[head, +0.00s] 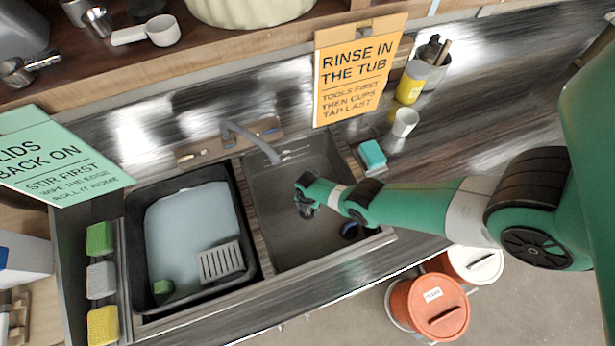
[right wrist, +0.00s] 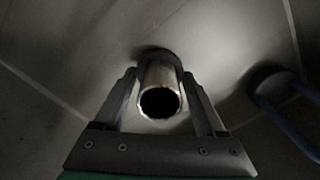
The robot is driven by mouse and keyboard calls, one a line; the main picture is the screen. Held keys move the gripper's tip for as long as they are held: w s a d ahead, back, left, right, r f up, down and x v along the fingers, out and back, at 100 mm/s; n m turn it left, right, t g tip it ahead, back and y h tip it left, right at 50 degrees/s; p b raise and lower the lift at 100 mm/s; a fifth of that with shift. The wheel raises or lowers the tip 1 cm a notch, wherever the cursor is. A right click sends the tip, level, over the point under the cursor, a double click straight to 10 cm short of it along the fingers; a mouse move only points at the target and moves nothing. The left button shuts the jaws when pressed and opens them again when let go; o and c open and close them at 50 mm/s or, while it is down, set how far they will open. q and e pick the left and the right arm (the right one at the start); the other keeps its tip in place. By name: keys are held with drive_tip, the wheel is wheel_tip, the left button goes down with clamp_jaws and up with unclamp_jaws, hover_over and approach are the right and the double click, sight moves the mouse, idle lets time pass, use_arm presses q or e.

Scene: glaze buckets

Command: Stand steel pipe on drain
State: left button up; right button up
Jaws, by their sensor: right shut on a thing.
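My right gripper (head: 305,208) is down inside the empty right-hand sink basin (head: 275,240). In the right wrist view, the right gripper (right wrist: 160,84) is shut on a steel pipe (right wrist: 160,78), with one finger on each side. The pipe's round open end faces the camera and its far end points down at the basin floor. A dark round patch shows around the far end; I cannot tell whether it is the drain or shadow, or whether the pipe touches it. In the head view the gripper hides the pipe and the drain. My left gripper is out of view.
A dark round item with a blue handle (right wrist: 285,100) lies in the basin to the right. The faucet (head: 250,140) reaches over the basin's back. A black tub (head: 245,205) with water and a grey rack (head: 221,263) fills the left side.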

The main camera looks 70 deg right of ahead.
drive_tip(key=shift+f, duration=0.45)
drive_tip(key=o, duration=1.4)
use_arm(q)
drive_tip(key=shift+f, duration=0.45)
use_arm(e)
drive_tip(key=shift+o, duration=0.2)
use_arm(q)
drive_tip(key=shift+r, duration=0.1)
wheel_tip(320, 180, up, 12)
drive_tip(key=p, duration=1.2)
use_arm(e)
wheel_tip(320, 180, up, 12)
drive_tip(key=shift+r, duration=0.15)
